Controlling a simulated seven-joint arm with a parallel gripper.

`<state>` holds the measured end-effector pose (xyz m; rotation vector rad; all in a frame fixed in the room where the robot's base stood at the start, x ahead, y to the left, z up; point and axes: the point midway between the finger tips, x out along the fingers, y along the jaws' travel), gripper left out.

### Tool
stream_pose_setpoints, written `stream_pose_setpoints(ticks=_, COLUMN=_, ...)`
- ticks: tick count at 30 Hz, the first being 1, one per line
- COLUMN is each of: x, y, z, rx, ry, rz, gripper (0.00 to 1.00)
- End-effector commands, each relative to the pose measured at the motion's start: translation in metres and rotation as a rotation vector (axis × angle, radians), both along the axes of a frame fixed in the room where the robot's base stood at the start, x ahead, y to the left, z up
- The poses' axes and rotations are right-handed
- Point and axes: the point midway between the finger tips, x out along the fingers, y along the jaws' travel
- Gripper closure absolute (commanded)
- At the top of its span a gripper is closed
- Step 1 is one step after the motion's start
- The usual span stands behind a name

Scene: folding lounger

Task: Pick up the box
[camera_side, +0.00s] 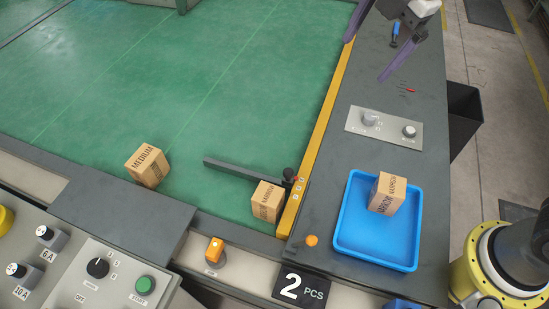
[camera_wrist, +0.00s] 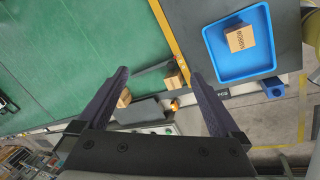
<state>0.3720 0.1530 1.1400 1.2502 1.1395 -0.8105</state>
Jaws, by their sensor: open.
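A cardboard box marked MEDIUM (camera_side: 147,166) sits on the green belt at the left. A box marked NARROW (camera_side: 267,201) sits on the belt in the corner by the yellow rail. Another NARROW box (camera_side: 387,194) stands in the blue tray (camera_side: 347,229). My gripper (camera_side: 365,60) is open and empty at the top right, well away from all three boxes. In the wrist view the boxes show beyond the open fingers (camera_wrist: 159,73): the tray box (camera_wrist: 240,38) at upper right, the corner box (camera_wrist: 173,80) between the fingers, and the MEDIUM box (camera_wrist: 124,98) partly behind the left finger.
A dark bar (camera_side: 238,168) reaches over the belt beside the corner box. The yellow rail (camera_side: 327,110) separates belt and grey side table. A knob panel (camera_side: 385,128) lies behind the tray. A control panel (camera_side: 105,275) and a "2 PCS" sign (camera_side: 302,287) line the front. Most of the belt is clear.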

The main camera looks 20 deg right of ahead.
Motion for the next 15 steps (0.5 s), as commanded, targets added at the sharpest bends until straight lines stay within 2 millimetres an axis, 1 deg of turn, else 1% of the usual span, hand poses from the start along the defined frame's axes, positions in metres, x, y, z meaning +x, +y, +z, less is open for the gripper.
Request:
stream_pose_setpoints(ticks=1, x=0.011, y=0.026, z=-0.015, rx=-0.025, ry=0.026, rz=0.087, gripper=0.0)
stream_pose_setpoints(ticks=4, x=0.024, y=0.072, z=-0.046, rx=-0.068, ry=0.071, rz=0.241, gripper=0.0)
stream_pose_setpoints(ticks=6, x=0.027, y=0.105, z=-0.071, rx=-0.094, ry=0.104, rz=0.327, gripper=0.0)
stream_pose_setpoints(ticks=8, x=0.025, y=0.129, z=-0.094, rx=-0.112, ry=0.135, rz=0.378, gripper=0.0)
stream_pose_setpoints(ticks=9, x=0.022, y=0.144, z=-0.108, rx=-0.125, ry=0.155, rz=0.405, gripper=0.0)
stream_pose_setpoints(ticks=12, x=0.011, y=0.171, z=-0.141, rx=-0.154, ry=0.199, rz=0.46, gripper=0.0)
stream_pose_setpoints(ticks=15, x=-0.003, y=0.186, z=-0.164, rx=-0.179, ry=0.236, rz=0.499, gripper=0.0)
